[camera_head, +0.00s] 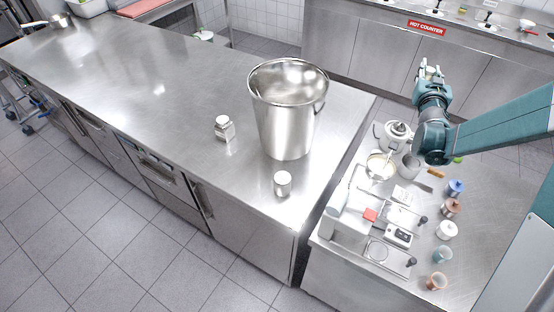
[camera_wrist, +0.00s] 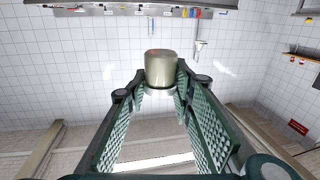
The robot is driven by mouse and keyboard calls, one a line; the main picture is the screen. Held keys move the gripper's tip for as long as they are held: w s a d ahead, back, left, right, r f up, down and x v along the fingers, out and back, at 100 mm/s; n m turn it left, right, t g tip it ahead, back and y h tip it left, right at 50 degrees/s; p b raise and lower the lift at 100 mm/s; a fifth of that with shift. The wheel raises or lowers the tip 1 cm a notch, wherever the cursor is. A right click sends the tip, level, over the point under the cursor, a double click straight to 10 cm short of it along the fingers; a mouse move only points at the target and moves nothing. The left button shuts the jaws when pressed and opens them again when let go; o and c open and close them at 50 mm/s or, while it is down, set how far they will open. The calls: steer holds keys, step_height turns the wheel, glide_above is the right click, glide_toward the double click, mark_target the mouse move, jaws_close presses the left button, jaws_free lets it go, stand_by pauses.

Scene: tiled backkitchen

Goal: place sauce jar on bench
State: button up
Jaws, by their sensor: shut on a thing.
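My gripper (camera_head: 432,75) is raised above the right-hand worktop, its fingers pointing up and away. In the wrist view its fingers (camera_wrist: 162,88) are shut on a small pale cylindrical jar (camera_wrist: 160,66), which I take to be the sauce jar. In the head view only a small pale bit shows between the fingers. The steel bench (camera_head: 130,85) is long and runs from the upper left to the centre. My gripper is off to its right, apart from it.
On the bench stand a big steel pot (camera_head: 286,125), a square lidded jar (camera_head: 224,128) and a small round jar (camera_head: 283,183). The bench's left half is mostly clear. The right worktop (camera_head: 475,190) holds a kettle (camera_head: 396,132), a scale (camera_head: 398,236) and several cups.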

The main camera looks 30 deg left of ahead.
steer(key=s+a+r+n+g+y, duration=0.15)
steer(key=s+a+r, duration=0.3)
steer(key=a, duration=1.15)
steer(key=s+a+r+n+y+b, duration=0.1)
steer(key=s+a+r+n+y, duration=0.25)
steer(key=a, duration=1.25)
steer(key=s+a+r+g+y, duration=0.15)
steer(key=s+a+r, duration=0.35)
steer(key=a, duration=1.1)
steer(key=s+a+r+n+y, duration=0.1)
steer(key=s+a+r, duration=0.2)
steer(key=s+a, duration=0.4)
steer(key=s+a+r+y, duration=0.1)
steer(key=s+a+r, duration=0.25)
steer(key=a, duration=0.55)
steer(key=s+d+f+m+h+b, duration=0.1)
steer(key=s+f+b, duration=0.1)
steer(key=s+f, duration=0.7)
steer(key=s+d+f+m+h+b, duration=0.1)
steer(key=s+d+f+b, duration=0.1)
steer(key=s+f, duration=0.75)
steer(key=s+d+f+t+h+b, duration=0.1)
steer(key=s+d+f, duration=0.4)
steer(key=s, duration=0.3)
steer(key=s+d+f+m+t+h+b, duration=0.1)
steer(key=s+d+f, duration=0.4)
steer(key=s, duration=0.3)
steer(key=shift+s+d+f, duration=0.15)
steer(key=shift+f, duration=0.75)
